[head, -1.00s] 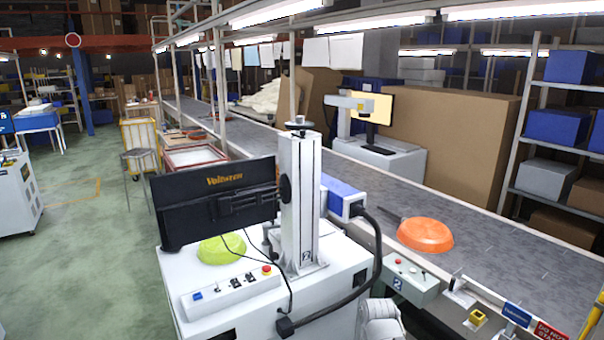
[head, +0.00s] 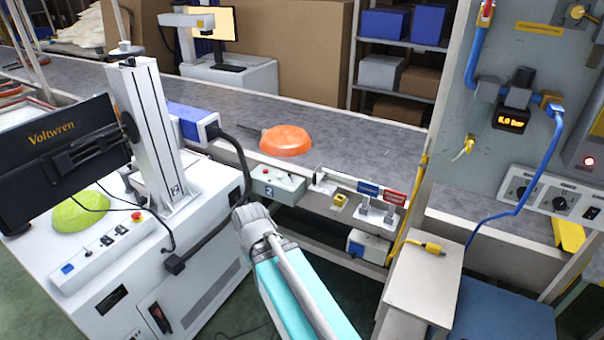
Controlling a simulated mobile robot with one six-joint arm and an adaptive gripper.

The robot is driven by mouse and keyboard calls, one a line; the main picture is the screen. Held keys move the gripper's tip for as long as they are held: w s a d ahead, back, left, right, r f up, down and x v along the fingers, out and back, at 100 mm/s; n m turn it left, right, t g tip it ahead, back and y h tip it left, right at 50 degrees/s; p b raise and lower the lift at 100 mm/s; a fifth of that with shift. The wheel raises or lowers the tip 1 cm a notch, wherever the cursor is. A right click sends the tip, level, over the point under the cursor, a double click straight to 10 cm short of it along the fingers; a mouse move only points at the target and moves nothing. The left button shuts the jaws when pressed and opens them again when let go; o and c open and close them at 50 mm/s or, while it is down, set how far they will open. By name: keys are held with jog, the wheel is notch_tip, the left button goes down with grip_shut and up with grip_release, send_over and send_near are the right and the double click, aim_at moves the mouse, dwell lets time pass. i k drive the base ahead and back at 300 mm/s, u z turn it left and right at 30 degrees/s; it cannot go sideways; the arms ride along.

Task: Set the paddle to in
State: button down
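A metal bar assembly (head: 345,181) is mounted along the near edge of the conveyor, with a blue label (head: 368,189) and a red label (head: 395,197). It may carry the paddle, but I cannot pick out the paddle or its in or out position at this size. An orange pan (head: 286,141) lies upside down on the conveyor belt (head: 345,134), left of and behind the bar. My arm (head: 290,292) rises from the bottom edge to a white joint left of the bar. My gripper's fingers do not show.
A grey control box (head: 276,184) with buttons sits below the pan. A marking machine (head: 150,130) with a black monitor (head: 65,150) and a green pan (head: 80,211) stands left. A grey panel (head: 540,95) with gauge, knobs and blue hose stands right, behind a pale cabinet (head: 425,275).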

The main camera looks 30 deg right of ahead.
aim_at(353, 181)
jog(key=k, duration=0.65)
jog(key=z, duration=0.2)
jog(key=i, duration=1.05)
jog(key=z, duration=0.6)
